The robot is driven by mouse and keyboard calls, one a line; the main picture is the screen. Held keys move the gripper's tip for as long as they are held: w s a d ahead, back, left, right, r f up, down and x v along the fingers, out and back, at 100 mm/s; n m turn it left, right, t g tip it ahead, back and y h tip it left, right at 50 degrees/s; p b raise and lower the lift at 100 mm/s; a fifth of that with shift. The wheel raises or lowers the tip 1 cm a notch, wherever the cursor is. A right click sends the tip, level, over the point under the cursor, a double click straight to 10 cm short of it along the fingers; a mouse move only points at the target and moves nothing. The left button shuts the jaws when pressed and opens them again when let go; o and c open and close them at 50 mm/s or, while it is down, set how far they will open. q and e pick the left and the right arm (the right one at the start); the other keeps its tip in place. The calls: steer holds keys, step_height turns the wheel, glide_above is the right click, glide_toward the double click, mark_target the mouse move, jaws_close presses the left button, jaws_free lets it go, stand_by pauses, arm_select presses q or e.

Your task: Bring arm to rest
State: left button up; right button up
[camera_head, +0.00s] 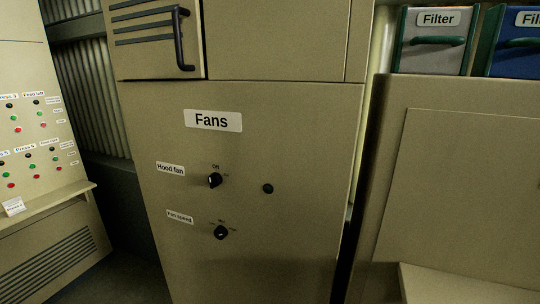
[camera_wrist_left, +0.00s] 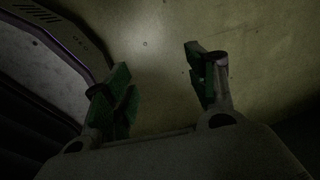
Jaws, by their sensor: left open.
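My left gripper (camera_wrist_left: 160,88) shows only in the left wrist view. Its two green-padded fingers are apart, with nothing between them. A plain dull yellowish surface lies beyond the fingertips; I cannot tell which surface it is. No arm or gripper of mine shows in the head view, and my right gripper is in neither view. The head view faces a beige cabinet with a Fans label (camera_head: 213,120). The cabinet bears a hood fan knob (camera_head: 214,180), a fan speed knob (camera_head: 221,232) and a small dark round part (camera_head: 268,188).
A control panel (camera_head: 32,130) with several buttons and a ledge stands at the left. A grey Filter box (camera_head: 434,52) and a blue box (camera_head: 514,62) sit on a beige housing (camera_head: 455,180) at the right. A black handle (camera_head: 180,40) sticks out above the Fans panel.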

arm_select(q)
steer(key=d+f+n+h+b, duration=0.1)
steer(key=d+f, duration=0.2)
steer(key=d, duration=1.3)
steer(key=shift+s+d+h, duration=0.25)
steer(key=shift+d+h, duration=0.15)
steer(key=shift+a, duration=0.1)
stand_by(0.7)
